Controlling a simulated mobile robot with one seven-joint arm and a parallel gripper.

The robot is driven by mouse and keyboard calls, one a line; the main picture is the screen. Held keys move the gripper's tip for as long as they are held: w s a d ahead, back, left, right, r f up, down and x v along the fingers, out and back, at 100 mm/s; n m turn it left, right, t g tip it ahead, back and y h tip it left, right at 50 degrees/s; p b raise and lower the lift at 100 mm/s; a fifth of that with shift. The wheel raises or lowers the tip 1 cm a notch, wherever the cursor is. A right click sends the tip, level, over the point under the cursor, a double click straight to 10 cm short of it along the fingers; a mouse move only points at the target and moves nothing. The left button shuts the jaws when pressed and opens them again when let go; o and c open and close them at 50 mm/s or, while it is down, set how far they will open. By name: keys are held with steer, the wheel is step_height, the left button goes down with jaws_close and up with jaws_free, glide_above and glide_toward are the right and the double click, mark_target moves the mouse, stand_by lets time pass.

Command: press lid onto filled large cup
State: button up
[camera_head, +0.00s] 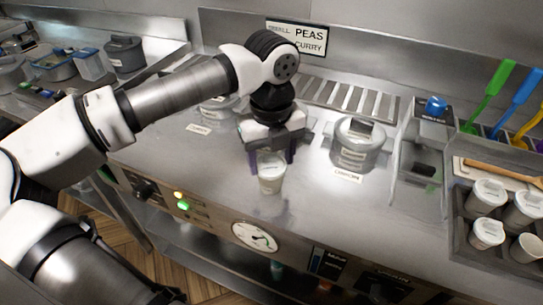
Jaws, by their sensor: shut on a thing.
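A pale cup (271,185) stands upright on the steel counter near its front edge. A whitish lid (270,170) shows at the cup's top, between my fingers. My gripper (271,162) points down over the cup, its purple fingertips on either side of the lid, and is shut on it. I cannot tell whether the lid is seated on the rim. The cup's filling is hidden.
A lidded pot (358,146) is set in the counter to the right. A dark rack (461,236) at the right holds several cups, some lidded. Coloured utensils (488,98) stand behind it. The counter between pot and cup is clear.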

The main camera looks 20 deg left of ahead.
steer(key=o, duration=1.3)
steer(key=shift+o, duration=0.2)
steer(key=shift+r+p, duration=1.65)
steer(key=shift+r, duration=1.9)
jaws_close()
